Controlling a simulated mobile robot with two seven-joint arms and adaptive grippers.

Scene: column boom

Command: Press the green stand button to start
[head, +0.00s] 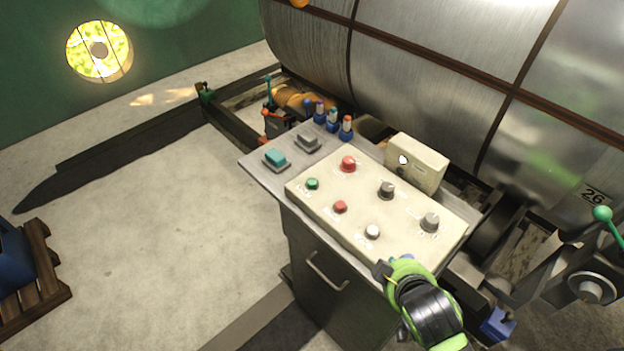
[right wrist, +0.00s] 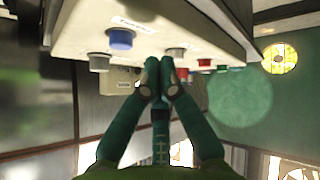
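The green button (head: 312,184) sits at the upper-left part of the cream control panel (head: 300,197), with a red button (head: 340,207) nearer me. A small green button (right wrist: 222,68) also shows in the right wrist view, far beyond the fingertips. My right gripper (head: 382,270) is at the panel's near right corner, away from the green button. In the right wrist view its two fingers (right wrist: 159,62) are together with nothing visible between them, below the panel face. A blue button (right wrist: 120,39) is close to them. My left gripper is not in view.
More controls share the panel: a larger red button (head: 348,163), grey knobs (head: 387,189) and a white button (head: 372,231). A cream box (head: 417,163) and several small bottles (head: 346,128) stand behind. A large metal drum (head: 420,70) rises beyond. Floor at left is open.

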